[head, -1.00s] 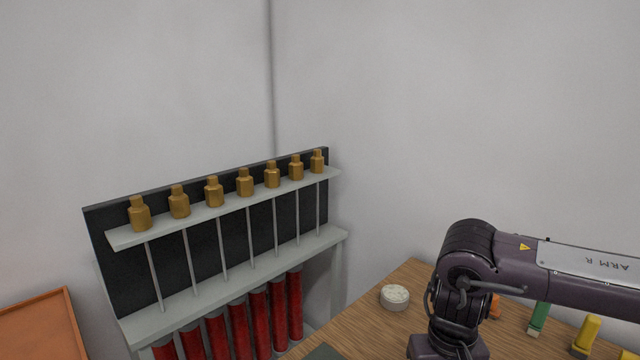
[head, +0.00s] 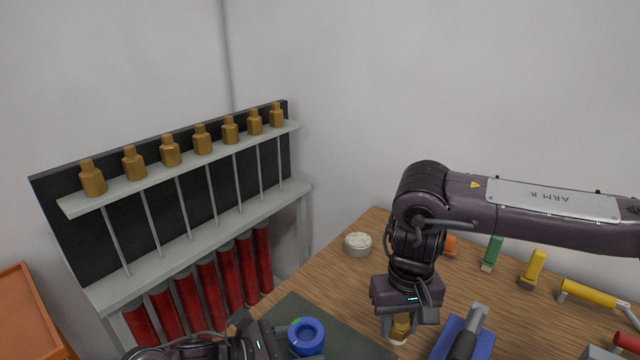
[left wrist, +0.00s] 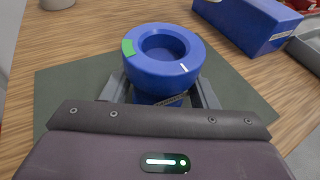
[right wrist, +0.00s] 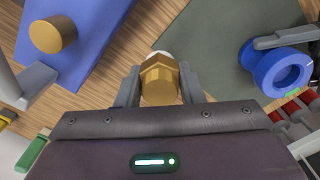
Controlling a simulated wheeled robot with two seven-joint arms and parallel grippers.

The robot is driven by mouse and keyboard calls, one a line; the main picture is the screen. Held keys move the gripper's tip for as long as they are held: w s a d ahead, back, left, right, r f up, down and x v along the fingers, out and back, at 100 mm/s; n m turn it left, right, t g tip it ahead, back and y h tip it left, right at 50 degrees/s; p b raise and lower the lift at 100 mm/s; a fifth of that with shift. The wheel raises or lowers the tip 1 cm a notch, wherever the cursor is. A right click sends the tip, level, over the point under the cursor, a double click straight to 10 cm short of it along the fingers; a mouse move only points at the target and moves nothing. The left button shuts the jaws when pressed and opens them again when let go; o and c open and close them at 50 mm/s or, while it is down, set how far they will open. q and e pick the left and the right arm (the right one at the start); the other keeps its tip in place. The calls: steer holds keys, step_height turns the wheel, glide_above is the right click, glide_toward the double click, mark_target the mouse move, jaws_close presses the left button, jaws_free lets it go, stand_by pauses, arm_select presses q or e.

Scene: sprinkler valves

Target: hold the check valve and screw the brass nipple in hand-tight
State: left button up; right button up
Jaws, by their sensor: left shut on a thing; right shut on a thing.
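The check valve (head: 306,336) is a blue round body with an open socket facing up, a green patch and a white mark on its rim. My left gripper (head: 278,338) is shut on it, and the left wrist view shows the valve (left wrist: 165,65) between the fingers. The brass nipple (right wrist: 160,82) has a hex section and a whitish end. My right gripper (right wrist: 160,90) is shut on it. In the head view the nipple (head: 400,326) hangs below the right gripper, to the right of the valve and apart from it.
A dark green mat (head: 345,342) lies on the wooden table. A blue block (right wrist: 85,45) with a brass-coloured round end is at the right. A round white tin (head: 358,244) and several coloured-handled tools stand behind. A rack (head: 200,230) with brass fittings and red tubes is at left.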

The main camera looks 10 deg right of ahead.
steer(key=w+a+r+n, duration=0.1)
steer(key=a+r+n, duration=0.3)
steer(key=a, duration=0.4)
steer(key=w+a+r+n, duration=0.1)
steer(key=a+r+n, duration=0.4)
steer(key=a, duration=0.3)
steer(key=shift+w+r, duration=0.2)
steer(key=shift+w, duration=0.05)
steer(key=shift+f, duration=3.5)
steer(key=shift+f, duration=1.1)
steer(key=m, duration=0.3)
